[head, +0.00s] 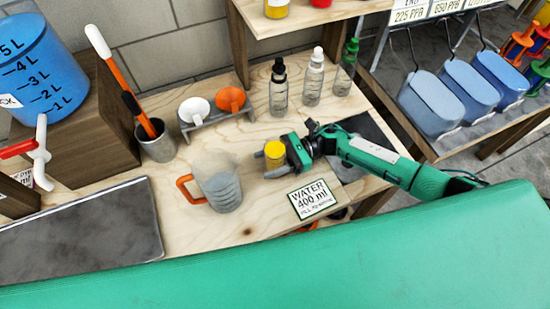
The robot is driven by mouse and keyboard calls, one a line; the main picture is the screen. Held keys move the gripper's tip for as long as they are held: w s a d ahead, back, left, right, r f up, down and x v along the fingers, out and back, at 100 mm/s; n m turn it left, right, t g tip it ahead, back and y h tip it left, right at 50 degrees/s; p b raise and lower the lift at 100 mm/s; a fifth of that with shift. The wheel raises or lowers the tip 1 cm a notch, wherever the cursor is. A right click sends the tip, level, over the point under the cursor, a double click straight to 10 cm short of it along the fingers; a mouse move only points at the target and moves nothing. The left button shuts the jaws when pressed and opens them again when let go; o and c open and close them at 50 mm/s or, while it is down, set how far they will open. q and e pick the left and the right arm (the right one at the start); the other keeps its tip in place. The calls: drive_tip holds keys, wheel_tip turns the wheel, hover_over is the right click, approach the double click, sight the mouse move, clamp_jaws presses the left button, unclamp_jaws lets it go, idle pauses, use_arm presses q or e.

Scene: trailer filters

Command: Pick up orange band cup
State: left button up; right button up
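A small cup with a yellow-orange upper part (274,150) stands on the light wooden bench, right of centre in the head view. I take it to be the orange band cup, though its lower part is largely hidden. My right gripper (276,158) reaches in from the right, low over the bench, with its grey fingers at the cup. Its green body sits just right of the cup. Whether the fingers press on the cup cannot be made out. My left gripper is not in view.
A clear jug with an orange handle (221,188) stands left of the cup. A water sign (313,198) lies just in front. Dropper bottles (278,88) stand behind. A holder with white and orange scoops (215,112) is behind left. A green surface (300,262) fills the foreground.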

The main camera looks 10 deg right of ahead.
drive_tip(key=shift+c, duration=0.7)
drive_tip(key=shift+r, duration=0.2)
